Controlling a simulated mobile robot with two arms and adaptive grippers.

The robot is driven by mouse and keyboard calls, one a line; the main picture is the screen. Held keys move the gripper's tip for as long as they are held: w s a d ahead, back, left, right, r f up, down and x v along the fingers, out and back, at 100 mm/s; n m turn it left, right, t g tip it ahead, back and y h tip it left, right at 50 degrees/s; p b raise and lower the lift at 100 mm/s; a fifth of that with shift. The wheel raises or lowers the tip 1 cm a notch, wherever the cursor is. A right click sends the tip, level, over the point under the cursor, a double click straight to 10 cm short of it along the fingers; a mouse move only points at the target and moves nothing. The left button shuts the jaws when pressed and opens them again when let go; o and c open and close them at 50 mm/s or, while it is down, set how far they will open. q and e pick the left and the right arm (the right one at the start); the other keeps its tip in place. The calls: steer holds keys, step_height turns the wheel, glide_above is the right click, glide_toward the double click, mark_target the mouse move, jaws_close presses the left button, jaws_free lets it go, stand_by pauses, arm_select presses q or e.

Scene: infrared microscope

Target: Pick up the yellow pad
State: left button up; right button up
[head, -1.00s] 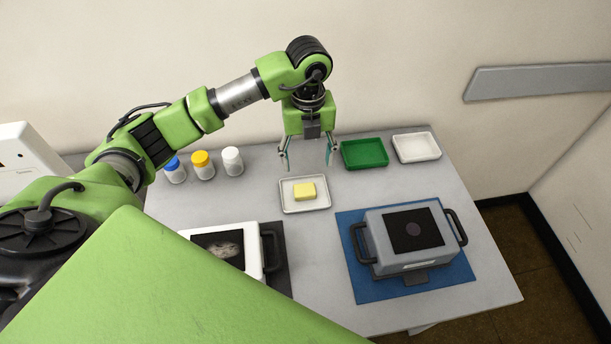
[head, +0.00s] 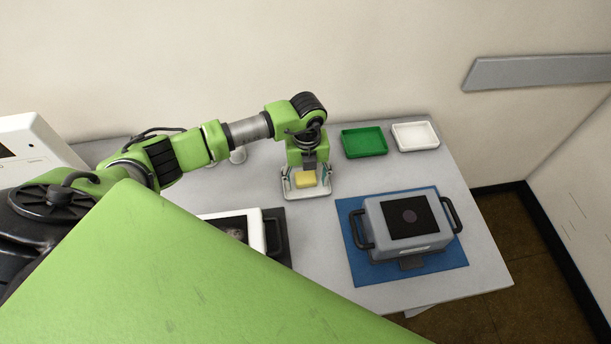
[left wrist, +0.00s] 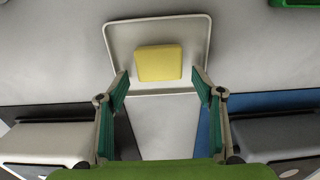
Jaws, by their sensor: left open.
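The yellow pad (head: 306,179) lies in a small white tray (head: 308,196) on the table, in the middle of the head view. In the left wrist view the yellow pad (left wrist: 159,63) lies flat inside the tray (left wrist: 116,43), ahead of the fingertips. My left gripper (head: 306,184) is above the tray, its fingers on either side of the pad in the head view. In the left wrist view the left gripper (left wrist: 160,78) is open and empty, its green-padded fingers apart. My right gripper is not in view.
A green tray (head: 364,142) and an empty white tray (head: 416,137) stand at the back right. A grey device with black handles (head: 408,226) sits on a blue mat (head: 352,264). A white device (head: 255,230) stands nearer left. Bottles at the back left are mostly hidden by my arm.

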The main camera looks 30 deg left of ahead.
arm_select(q)
steer(key=shift+f, duration=0.3)
steer(key=c, duration=0.9)
steer(key=shift+r, duration=0.15)
steer(key=shift+r+b, duration=0.4)
steer(key=shift+r, duration=0.15)
steer(key=s+d+r+b, duration=0.3)
steer(key=s+r, duration=0.8)
steer(key=s, duration=0.2)
steer(key=shift+s+d+r, duration=0.25)
steer(key=shift+s+r, duration=0.05)
steer(key=shift+r, duration=0.05)
